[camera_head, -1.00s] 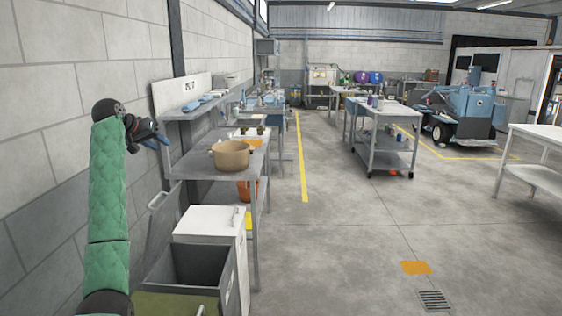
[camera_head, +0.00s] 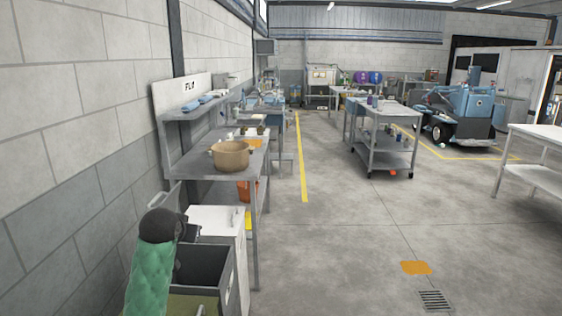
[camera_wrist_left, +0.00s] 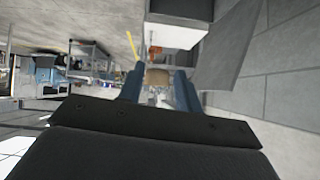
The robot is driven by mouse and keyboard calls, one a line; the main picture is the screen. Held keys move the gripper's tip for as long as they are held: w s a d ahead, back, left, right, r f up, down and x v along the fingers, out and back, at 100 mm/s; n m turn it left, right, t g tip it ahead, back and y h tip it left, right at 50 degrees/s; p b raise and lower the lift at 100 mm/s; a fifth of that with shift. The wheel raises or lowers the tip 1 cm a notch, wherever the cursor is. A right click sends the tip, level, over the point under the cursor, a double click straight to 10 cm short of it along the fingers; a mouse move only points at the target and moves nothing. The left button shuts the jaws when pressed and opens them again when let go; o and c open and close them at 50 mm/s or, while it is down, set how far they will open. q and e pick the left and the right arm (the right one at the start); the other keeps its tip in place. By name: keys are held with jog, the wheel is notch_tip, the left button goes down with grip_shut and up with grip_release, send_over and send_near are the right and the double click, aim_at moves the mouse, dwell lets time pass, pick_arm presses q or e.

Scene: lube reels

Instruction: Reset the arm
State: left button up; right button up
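My left arm (camera_head: 152,275), in a green quilted sleeve with a black wrist joint, comes in at the lower left of the head view. It is in front of the white cabinet and the grey bin. Its gripper is mostly hidden there behind the wrist. In the left wrist view my left gripper (camera_wrist_left: 157,78) shows two blue fingers apart with nothing held between them. The tan pot (camera_wrist_left: 158,76) appears in the distance between the fingers. My right gripper is in neither view.
A grey metal workbench (camera_head: 190,166) with the tan pot (camera_head: 231,155) stands along the left wall. Below it are a white cabinet (camera_head: 228,222) and an open grey bin (camera_head: 229,289). A wheeled cart (camera_head: 384,143) stands further back. The floor in the middle is clear.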

pick_arm(q)
jog(key=s+d+f+g, duration=0.3)
jog(key=s+f, duration=1)
jog(key=s, duration=0.3)
jog(key=s+d+f+g+h, duration=0.1)
jog(key=s+d+f+g, duration=0.2)
jog(key=s+f, duration=0.9)
jog(key=s+d+f+g, duration=0.2)
jog(key=s+d+f, duration=0.2)
jog(key=s+f, duration=0.9)
jog(key=s, duration=0.7)
jog(key=shift+d+f+m+g, duration=0.3)
jog(key=shift+d+g, duration=0.05)
jog(key=shift+g, duration=0.05)
